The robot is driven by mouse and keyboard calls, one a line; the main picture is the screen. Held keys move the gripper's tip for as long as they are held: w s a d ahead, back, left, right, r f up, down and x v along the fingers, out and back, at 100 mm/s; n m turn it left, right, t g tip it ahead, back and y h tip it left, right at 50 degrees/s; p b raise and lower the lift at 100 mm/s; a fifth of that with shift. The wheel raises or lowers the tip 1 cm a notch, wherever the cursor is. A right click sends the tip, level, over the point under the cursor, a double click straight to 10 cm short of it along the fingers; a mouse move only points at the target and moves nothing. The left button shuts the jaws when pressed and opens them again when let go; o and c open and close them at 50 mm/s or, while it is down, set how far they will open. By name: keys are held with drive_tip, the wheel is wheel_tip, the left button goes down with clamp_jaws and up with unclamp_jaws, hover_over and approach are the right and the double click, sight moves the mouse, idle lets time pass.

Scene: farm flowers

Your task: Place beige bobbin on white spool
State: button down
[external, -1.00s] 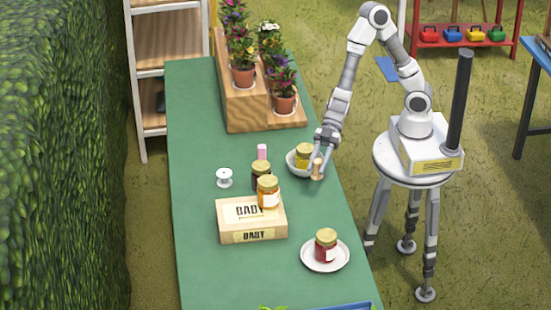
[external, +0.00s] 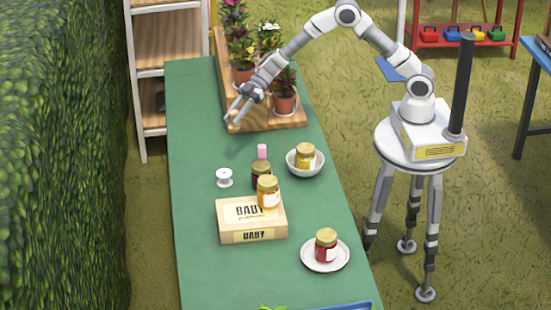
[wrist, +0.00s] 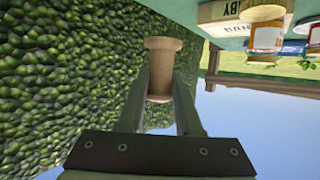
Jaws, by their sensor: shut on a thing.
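The beige bobbin (wrist: 162,62) is held between the two fingers of my gripper (wrist: 163,88) in the wrist view. In the external view my gripper (external: 234,114) is above the far part of the green table, in front of the flower stand, and the bobbin is hard to make out there. The white spool (external: 224,178) stands upright on the left side of the table, nearer the camera than my gripper and apart from it. The spool does not show in the wrist view.
A pink block (external: 262,152), a dark jar (external: 261,174) and a cardboard box (external: 250,232) with an orange jar (external: 268,192) are near the spool. A bowl (external: 291,164) with a yellow jar and a plate (external: 309,258) with a red jar stand right. The wooden stand (external: 242,124) holds potted flowers.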

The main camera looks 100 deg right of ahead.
drive_tip(key=shift+w+d+f, duration=0.1)
drive_tip(key=shift+w+d, duration=0.15)
drive_tip(key=shift+d, duration=0.1)
drive_tip(key=w+a+f+b, duration=0.1)
drive_tip(key=a+f, duration=0.1)
drive_tip(key=a, duration=0.1)
drive_tip(key=w+a+f+b, duration=0.1)
drive_tip(key=w+a+f, duration=0.1)
drive_tip(key=a, duration=0.1)
drive_tip(key=w+a+f+b, duration=0.1)
drive_tip(key=a+f, duration=0.1)
drive_tip(key=a, duration=0.2)
drive_tip(key=shift+w+a+f, duration=0.1)
drive_tip(key=shift+w+f, duration=0.15)
drive_tip(key=shift+f, duration=0.15)
drive_tip(key=shift+f+b, duration=0.7)
drive_tip(key=shift+f, duration=1.3)
drive_tip(key=shift+f, duration=0.2)
drive_tip(key=c, duration=0.6)
unclamp_jaws()
drive_tip(key=shift+r, duration=0.1)
